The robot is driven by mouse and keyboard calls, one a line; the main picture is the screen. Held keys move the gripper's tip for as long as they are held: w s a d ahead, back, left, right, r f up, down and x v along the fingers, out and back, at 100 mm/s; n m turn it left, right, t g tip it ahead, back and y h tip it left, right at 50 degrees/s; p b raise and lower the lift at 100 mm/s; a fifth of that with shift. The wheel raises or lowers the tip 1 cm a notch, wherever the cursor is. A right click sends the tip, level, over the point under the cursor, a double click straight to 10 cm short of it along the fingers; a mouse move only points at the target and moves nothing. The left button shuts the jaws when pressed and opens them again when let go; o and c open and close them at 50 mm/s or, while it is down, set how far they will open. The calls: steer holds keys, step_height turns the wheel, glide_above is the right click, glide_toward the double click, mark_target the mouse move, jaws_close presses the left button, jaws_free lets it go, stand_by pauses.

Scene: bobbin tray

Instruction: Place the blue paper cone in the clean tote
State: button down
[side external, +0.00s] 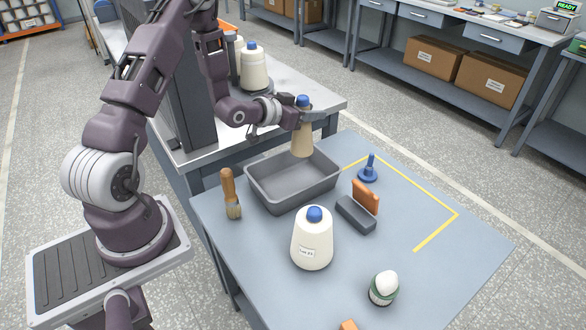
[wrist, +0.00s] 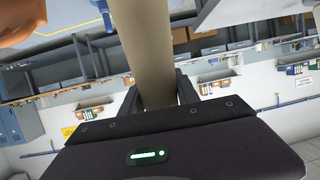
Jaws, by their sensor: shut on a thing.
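My gripper (side external: 303,117) is shut on a tan paper cone with a blue tip (side external: 302,140), holding it upright by its upper part. The cone's tan body also shows between the fingers in the wrist view (wrist: 150,50). The cone hangs at the far side of the grey tote (side external: 262,192), its lower end overlapping the tote's far rim in the side view. I cannot tell whether it is over the opening or how high above it. The tote's visible inside looks empty.
A white yarn cone with a blue tip (side external: 312,242) stands in front of the tote. Free table lies far right.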

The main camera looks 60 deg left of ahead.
step_height(320, 180, down, 12)
stand_by(0.3)
steer(key=shift+f, duration=0.1)
steer(key=c, duration=0.9)
jaws_free()
